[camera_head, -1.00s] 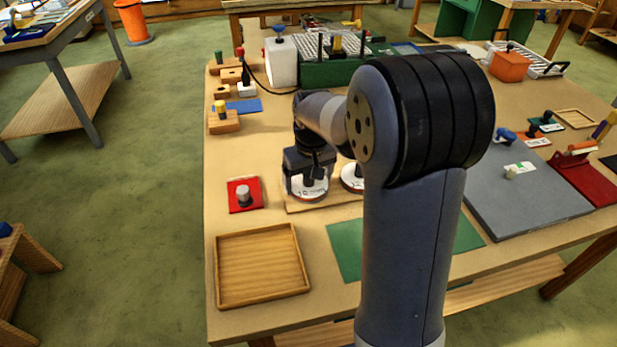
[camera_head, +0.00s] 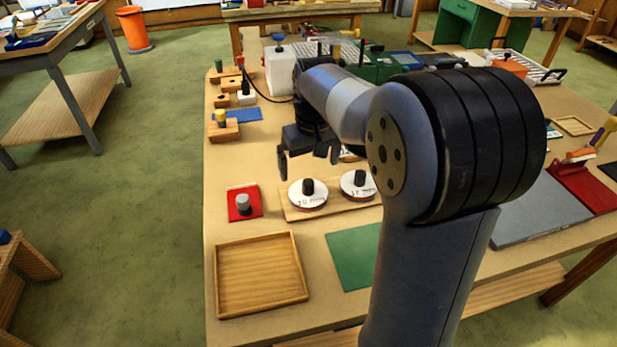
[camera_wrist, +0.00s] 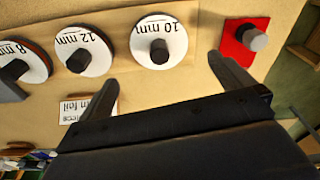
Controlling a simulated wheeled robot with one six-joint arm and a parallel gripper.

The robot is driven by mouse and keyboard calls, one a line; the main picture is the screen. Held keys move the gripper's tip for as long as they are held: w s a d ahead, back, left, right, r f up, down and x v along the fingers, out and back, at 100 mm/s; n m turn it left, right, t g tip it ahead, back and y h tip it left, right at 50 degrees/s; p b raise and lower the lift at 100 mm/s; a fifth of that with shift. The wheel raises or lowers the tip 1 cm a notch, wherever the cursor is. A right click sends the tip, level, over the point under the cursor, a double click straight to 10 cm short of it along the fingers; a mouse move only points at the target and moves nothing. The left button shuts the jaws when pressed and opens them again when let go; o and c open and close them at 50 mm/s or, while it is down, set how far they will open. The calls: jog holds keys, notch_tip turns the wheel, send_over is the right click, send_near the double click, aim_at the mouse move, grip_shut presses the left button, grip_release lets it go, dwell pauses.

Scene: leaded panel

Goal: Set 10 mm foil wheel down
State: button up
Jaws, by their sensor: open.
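The 10 mm foil wheel (camera_head: 308,194) is a white disc with a black knob. It lies at the left end of a low wooden board (camera_head: 330,213), and it also shows in the wrist view (camera_wrist: 159,41). My gripper (camera_head: 309,162) is open and empty, raised above and behind the wheel, apart from it. In the wrist view its two fingers (camera_wrist: 168,82) are spread, with nothing between them. The 12 mm wheel (camera_head: 358,184) sits to the right on the same board and shows in the wrist view (camera_wrist: 84,51).
An 8 mm wheel (camera_wrist: 25,62) shows at the wrist view's left. A red pad with a grey-topped knob (camera_head: 243,204) lies left of the board. An empty wooden tray (camera_head: 262,274) and a green mat (camera_head: 354,256) are in front. Bare tabletop lies between them.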

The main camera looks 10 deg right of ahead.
aim_at(311, 185)
jog(key=r, duration=0.3)
jog(key=shift+s+r, duration=0.2)
jog(key=shift+r, duration=0.1)
